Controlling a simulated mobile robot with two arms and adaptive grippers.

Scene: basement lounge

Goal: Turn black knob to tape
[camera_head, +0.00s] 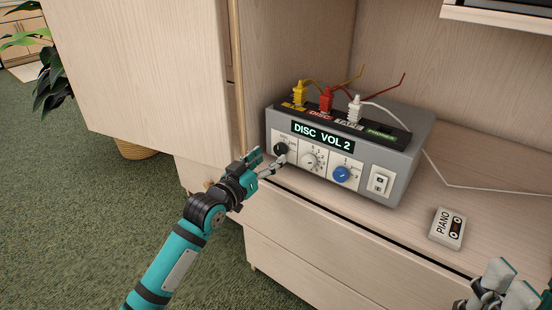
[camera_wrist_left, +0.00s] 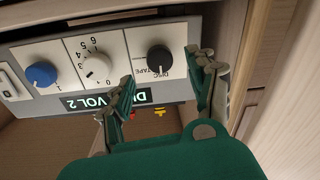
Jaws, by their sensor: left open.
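The black knob (camera_head: 281,149) is at the left end of the grey box's front panel. It also shows in the left wrist view (camera_wrist_left: 159,59), with DISC and TAPE printed beside it; its pointer is too small to read. The display (camera_head: 321,137) reads "DISC VOL 2". My left gripper (camera_head: 267,163) is open in front of the knob. In the left wrist view its fingertips (camera_wrist_left: 166,73) lie on either side of the knob in the picture; I cannot tell whether they touch it. My right gripper (camera_head: 512,285) is partly in view at the bottom right corner.
The grey box (camera_head: 402,185) stands on a wooden shelf. A white dial (camera_head: 312,160), a blue knob (camera_head: 344,174) and a white switch (camera_head: 380,183) sit right of the black knob. Coloured plugs top the box. A PIANO cassette (camera_head: 447,228) lies right. A cabinet door (camera_head: 150,75) stands left.

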